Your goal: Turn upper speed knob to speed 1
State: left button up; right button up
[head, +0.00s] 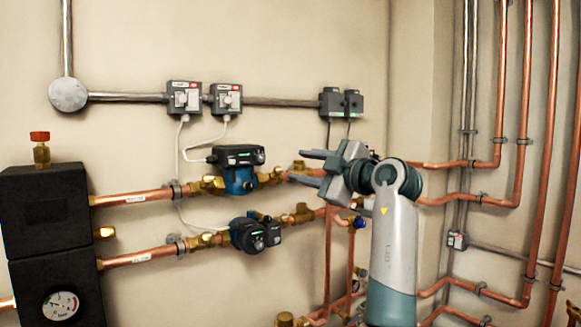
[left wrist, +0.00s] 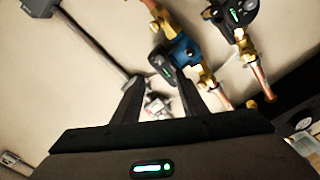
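The upper pump (head: 240,170) has a blue body and a black head with a small green display. Its round speed knob (head: 259,156) seems to sit at the right end of that head; its setting is too small to read. The upper pump also shows in the left wrist view (left wrist: 183,52). My left gripper (head: 295,165) is open and empty, right of the upper pump and apart from it in the head view, fingers pointing left. In the left wrist view, the fingertips (left wrist: 158,79) have a gap between them. My right gripper is not in view.
A lower black pump (head: 252,235) sits on the pipe below. Two grey switch boxes (head: 185,97) with cables are on the wall above. Copper pipes (head: 140,198) run beside the pumps. A black block with a gauge (head: 60,304) stands at left.

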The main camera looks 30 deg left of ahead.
pick_arm(q)
jog(key=shift+v, duration=1.2)
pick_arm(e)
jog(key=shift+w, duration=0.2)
pick_arm(q)
jog(key=shift+f, duration=0.1)
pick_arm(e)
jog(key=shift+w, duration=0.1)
